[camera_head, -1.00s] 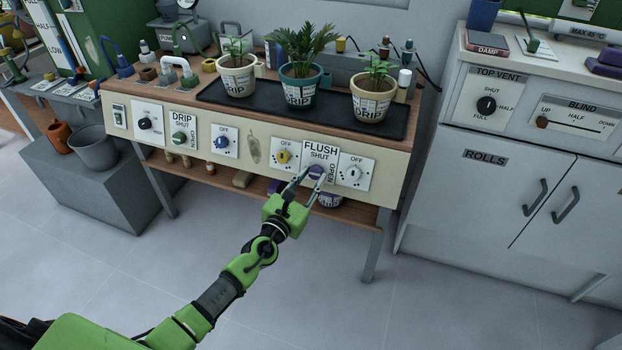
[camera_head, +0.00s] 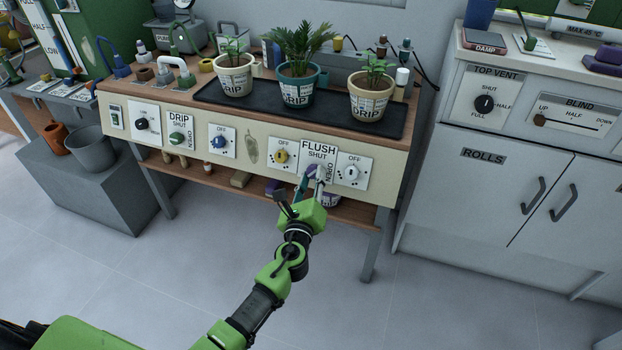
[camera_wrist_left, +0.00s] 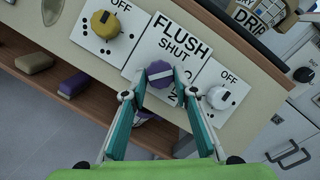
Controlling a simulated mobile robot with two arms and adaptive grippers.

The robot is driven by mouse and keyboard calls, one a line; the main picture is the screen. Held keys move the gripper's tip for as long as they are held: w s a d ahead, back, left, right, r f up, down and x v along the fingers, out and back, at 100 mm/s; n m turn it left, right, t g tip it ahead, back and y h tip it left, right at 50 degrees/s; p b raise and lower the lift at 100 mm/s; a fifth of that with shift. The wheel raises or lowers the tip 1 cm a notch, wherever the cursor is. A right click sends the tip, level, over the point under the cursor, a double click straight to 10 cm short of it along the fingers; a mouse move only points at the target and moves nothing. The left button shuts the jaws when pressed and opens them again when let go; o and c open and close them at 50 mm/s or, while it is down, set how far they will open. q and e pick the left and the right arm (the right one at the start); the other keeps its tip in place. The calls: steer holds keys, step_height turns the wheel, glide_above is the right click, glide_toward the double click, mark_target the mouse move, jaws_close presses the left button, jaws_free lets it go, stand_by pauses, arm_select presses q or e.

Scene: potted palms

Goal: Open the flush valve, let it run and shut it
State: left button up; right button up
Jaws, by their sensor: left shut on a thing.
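The flush valve is a purple knob with a white stripe on a white plate marked FLUSH, SHUT and OPEN. It shows in the left wrist view (camera_wrist_left: 160,73) and, partly covered, in the head view (camera_head: 313,171). In the wrist view the stripe slants between SHUT and OPEN; I cannot tell which end is the pointer. My left gripper (camera_head: 311,180) has its fingers on both sides of the knob and is shut on it. A finger hides part of the OPEN label in the wrist view. My right gripper is not in view.
A yellow knob (camera_head: 281,156) and a white knob (camera_head: 351,172) flank the flush plate closely. The green drip knob (camera_head: 177,138) is farther left. Potted palms stand on a black tray (camera_head: 230,106) above. The lower shelf (camera_head: 214,182) holds small blocks. Open floor lies in front.

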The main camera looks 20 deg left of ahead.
arm_select(q)
steer(key=shift+d+n+g+y, duration=0.1)
steer(key=shift+n+g+y, duration=0.3)
steer(key=shift+n, duration=0.8)
steer(key=shift+r+n, duration=0.1)
steer(key=shift+n, duration=0.5)
steer(key=n+g+y+p, duration=0.1)
steer(key=n, duration=0.2)
steer(key=shift+d+r+n, duration=0.1)
steer(key=shift+d+n, duration=0.05)
steer(key=shift+n, duration=0.15)
steer(key=shift+w+n+g+y+p, duration=0.1)
steer(key=shift+n+g+y+p, duration=0.35)
steer(key=shift+n, duration=0.95)
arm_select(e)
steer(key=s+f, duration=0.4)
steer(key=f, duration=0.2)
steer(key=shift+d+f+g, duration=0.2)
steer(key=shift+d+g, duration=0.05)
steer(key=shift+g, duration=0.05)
arm_select(q)
steer(key=o, duration=1.1)
